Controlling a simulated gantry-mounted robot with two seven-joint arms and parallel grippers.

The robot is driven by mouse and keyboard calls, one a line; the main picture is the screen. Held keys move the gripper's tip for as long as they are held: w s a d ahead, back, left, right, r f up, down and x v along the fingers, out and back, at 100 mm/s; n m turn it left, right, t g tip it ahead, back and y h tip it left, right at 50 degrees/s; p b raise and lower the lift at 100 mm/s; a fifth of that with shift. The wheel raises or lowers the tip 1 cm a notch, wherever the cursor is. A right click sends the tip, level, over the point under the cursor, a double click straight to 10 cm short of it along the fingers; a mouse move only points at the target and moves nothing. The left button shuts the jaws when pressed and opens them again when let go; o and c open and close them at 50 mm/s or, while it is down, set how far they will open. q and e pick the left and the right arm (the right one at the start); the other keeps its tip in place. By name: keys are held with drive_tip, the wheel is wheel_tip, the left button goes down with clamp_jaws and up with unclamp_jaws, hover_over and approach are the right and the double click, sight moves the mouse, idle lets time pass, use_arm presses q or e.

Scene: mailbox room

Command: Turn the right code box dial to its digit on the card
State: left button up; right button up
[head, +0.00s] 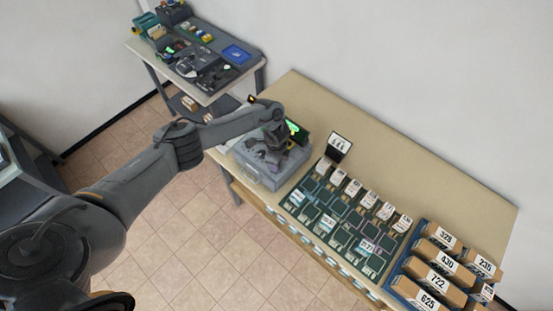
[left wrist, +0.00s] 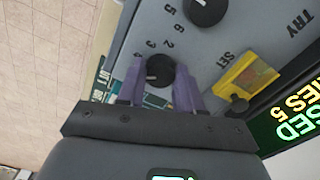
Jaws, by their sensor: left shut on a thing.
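The code box (head: 262,172) is a grey box on the near left part of the long table. My left gripper is over it in the head view (head: 277,140), pointing down. In the left wrist view its purple fingers (left wrist: 160,90) are shut on the right dial (left wrist: 160,70), a black round knob with a light pointer mark toward the picture's left. Digits such as 3, 2 and 4 stand around it. Another black dial (left wrist: 205,10) is at the top. A white card (head: 340,143) on a black stand is behind the box; its digits are too small to read surely. My right gripper is not in view.
Several mailbox doors (head: 345,225) with numbered labels lie right of the box. A blue tray (head: 422,222) holds numbered parcels. A side bench (head: 200,50) stands behind.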

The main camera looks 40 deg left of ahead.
use_arm(q)
drive_tip(key=n+p, duration=0.1)
drive_tip(key=n, duration=0.1)
drive_tip(key=n+p, duration=0.2)
drive_tip(key=n, duration=0.1)
drive_tip(key=shift+r+n, duration=0.2)
drive_tip(key=shift+n, duration=0.1)
drive_tip(key=n+p, duration=0.2)
drive_tip(key=n, duration=0.1)
drive_tip(key=shift+f+n+p, duration=0.1)
drive_tip(key=shift+n+p, duration=0.2)
drive_tip(key=shift+n, duration=0.4)
drive_tip(key=o, duration=1)
drive_tip(key=shift+o, duration=0.2)
